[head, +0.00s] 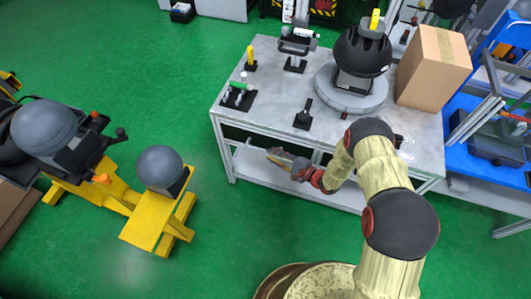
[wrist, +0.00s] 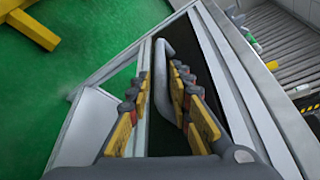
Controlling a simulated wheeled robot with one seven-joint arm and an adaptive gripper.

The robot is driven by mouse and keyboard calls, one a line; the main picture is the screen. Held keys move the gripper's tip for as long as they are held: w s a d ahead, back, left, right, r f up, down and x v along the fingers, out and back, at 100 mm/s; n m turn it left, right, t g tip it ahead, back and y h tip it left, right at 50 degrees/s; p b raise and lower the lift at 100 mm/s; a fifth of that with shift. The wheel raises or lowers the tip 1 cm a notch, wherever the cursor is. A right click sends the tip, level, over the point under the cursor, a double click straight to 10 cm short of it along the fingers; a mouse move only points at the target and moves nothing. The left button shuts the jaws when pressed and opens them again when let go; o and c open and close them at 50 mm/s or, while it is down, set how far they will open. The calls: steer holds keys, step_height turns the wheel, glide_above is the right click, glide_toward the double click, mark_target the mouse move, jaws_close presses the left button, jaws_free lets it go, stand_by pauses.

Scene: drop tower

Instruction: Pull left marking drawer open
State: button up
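A grey metal workbench (head: 270,92) stands ahead, with a dark drawer front (wrist: 215,65) under its top, seen in the wrist view. A grey bent bar handle (wrist: 161,62) runs along it. My gripper (head: 284,163) is at the bench's front side, below the tabletop edge. In the wrist view my gripper (wrist: 159,78) is open, with its yellow-padded fingers on either side of the handle. The right finger is very close to the bar; I cannot tell if it touches. The drawer's label is not readable, and my arm hides part of the bench front.
On the bench are a black dome device (head: 362,55), a cardboard box (head: 434,68) and small tools on black stands. A lower shelf (head: 258,175) lies under the bench. Yellow equipment (head: 150,222) stands at left. Green floor between is clear.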

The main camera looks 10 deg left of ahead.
mark_target(265, 150)
steer(key=shift+b+x, duration=0.5)
steer(key=shift+x, duration=1.85)
steer(key=c, duration=0.3)
jaws_close()
